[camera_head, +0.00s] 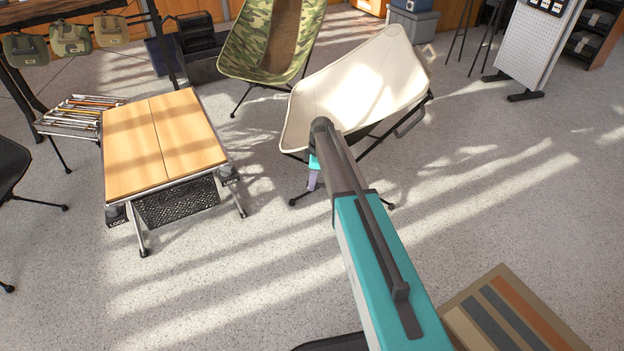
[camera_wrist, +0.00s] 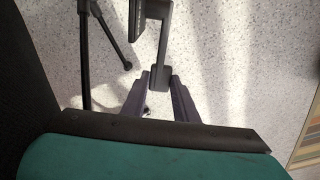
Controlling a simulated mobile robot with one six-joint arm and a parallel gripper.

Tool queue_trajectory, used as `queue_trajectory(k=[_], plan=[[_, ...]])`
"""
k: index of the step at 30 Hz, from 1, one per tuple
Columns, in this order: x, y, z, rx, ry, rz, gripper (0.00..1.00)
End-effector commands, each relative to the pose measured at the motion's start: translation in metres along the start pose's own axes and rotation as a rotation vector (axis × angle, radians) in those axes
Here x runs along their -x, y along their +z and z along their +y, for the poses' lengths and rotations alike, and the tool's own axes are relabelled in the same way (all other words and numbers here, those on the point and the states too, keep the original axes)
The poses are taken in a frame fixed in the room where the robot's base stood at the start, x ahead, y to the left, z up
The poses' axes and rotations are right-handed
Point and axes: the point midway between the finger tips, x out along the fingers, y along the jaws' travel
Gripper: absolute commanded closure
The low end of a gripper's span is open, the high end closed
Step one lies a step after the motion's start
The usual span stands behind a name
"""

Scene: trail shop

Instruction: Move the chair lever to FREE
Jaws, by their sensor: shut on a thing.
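The cream chair (camera_head: 352,85) stands tilted on dark legs in the middle of the head view, partly behind my arm. In the wrist view, a dark grey lever (camera_wrist: 164,45) hangs down from a darker bracket. My gripper (camera_wrist: 159,82) has its two dark purple fingers shut on the lower end of the lever. In the head view only a small lavender and teal piece of the gripper (camera_head: 313,178) shows beside the chair's front; my arm hides the rest and the lever. I cannot read a FREE mark in either view.
A wooden-topped table (camera_head: 165,140) with LOCK labels on its legs stands left. A camouflage chair (camera_head: 270,45) is behind. A striped mat (camera_head: 512,312) lies front right, and a pegboard stand (camera_head: 540,40) is back right. Open floor lies between the table and my arm.

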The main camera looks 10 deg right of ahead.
Motion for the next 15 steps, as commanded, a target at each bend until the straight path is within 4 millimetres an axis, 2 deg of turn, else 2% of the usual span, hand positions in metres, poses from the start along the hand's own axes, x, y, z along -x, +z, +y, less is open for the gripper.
queue_trajectory(k=[1,15], plan=[[0.008,0.002,0.002,-0.003,0.007,0.023,0.88],[0.034,0.017,0.003,-0.004,0.009,0.335,0.88]])
